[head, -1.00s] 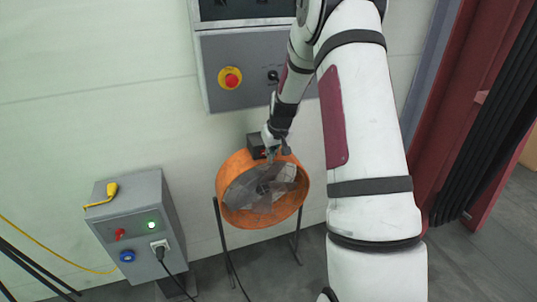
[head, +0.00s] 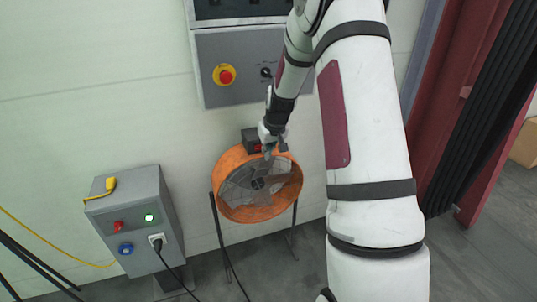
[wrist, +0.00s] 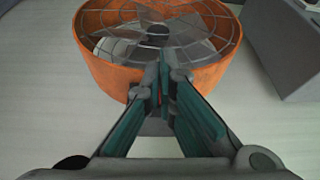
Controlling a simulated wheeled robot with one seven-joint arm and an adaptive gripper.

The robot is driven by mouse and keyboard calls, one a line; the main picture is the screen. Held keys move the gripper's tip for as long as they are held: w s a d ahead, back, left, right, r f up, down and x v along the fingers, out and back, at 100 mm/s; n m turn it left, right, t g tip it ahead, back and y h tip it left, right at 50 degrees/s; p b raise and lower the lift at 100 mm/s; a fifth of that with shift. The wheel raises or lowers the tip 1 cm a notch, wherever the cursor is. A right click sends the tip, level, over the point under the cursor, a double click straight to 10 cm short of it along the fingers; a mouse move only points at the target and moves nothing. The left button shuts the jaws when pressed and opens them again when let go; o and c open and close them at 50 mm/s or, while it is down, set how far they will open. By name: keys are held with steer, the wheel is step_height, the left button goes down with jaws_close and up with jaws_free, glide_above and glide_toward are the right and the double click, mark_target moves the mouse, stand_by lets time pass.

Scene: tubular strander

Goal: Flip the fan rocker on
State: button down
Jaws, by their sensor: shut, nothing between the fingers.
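The orange drum fan (head: 224,170) stands on dark legs below the wall panel. A dark switch box (head: 249,137) sits on top of its drum, with a small red rocker (head: 258,147) on its front. I cannot tell which way the rocker is tipped. My gripper (head: 271,153) is at the right of the box, close to the rocker; whether it touches is unclear. In the wrist view my gripper (wrist: 168,68) is shut and empty, its fingertips in front of the fan's orange rim (wrist: 108,72) and wire guard.
A grey panel (head: 218,65) with a red emergency button (head: 226,75) hangs above the fan. Cables run to the floor. Red machine frame (head: 435,120) at right.

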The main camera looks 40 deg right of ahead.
steer(key=v, duration=0.7)
steer(key=shift+a+r, duration=0.25)
steer(key=shift+r, duration=0.05)
steer(key=shift+s, duration=0.1)
